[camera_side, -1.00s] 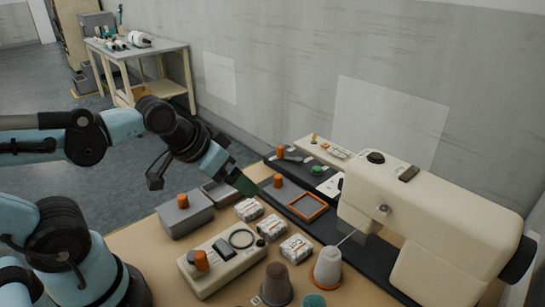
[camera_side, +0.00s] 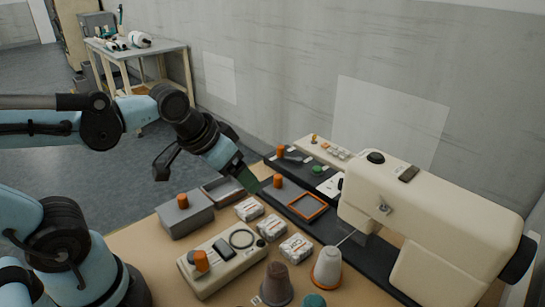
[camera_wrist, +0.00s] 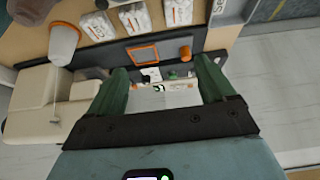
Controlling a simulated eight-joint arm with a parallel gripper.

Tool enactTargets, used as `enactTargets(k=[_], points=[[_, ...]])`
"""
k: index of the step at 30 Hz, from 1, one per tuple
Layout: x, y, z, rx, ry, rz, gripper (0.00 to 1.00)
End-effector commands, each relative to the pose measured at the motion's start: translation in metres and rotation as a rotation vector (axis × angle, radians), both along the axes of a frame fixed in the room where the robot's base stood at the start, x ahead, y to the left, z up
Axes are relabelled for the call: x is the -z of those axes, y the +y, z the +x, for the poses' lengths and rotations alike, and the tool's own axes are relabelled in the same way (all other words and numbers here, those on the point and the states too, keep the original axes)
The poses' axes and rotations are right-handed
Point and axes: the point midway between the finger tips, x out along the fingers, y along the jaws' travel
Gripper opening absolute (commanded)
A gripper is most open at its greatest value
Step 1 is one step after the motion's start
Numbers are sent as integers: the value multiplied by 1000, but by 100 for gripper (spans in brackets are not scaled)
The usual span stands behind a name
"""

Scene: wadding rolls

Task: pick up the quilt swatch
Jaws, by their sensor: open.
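No piece of cloth that I can name for sure as the quilt swatch shows in either view. Three white printed bundles (camera_side: 270,227) lie in a slanting row on the tan table; they show in the wrist view too (camera_wrist: 135,18). An orange square frame (camera_side: 307,207) lies on the dark strip beyond them, and also shows in the wrist view (camera_wrist: 143,54). My gripper (camera_side: 247,183) hangs above the dark strip's near-left part, pointing down to the right. In the wrist view its green fingers (camera_wrist: 162,68) are spread wide with nothing between them.
A cream sewing machine (camera_side: 430,215) stands at the right. A grey box (camera_side: 184,218) and a cream control box (camera_side: 222,264) lie at the front left. A white cone (camera_side: 327,268) and a brown cone (camera_side: 276,285) stand in front. Orange spools (camera_side: 278,181) stand by the dark strip.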

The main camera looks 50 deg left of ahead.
Motion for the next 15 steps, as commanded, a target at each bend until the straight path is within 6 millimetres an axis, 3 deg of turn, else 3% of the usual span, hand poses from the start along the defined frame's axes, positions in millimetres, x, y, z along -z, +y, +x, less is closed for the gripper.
enactTargets(k=[7, 15], points=[[-4, -17, 30, 1, 215, -14, 83], [8, -36, 59, -9, 436, -6, 83]])
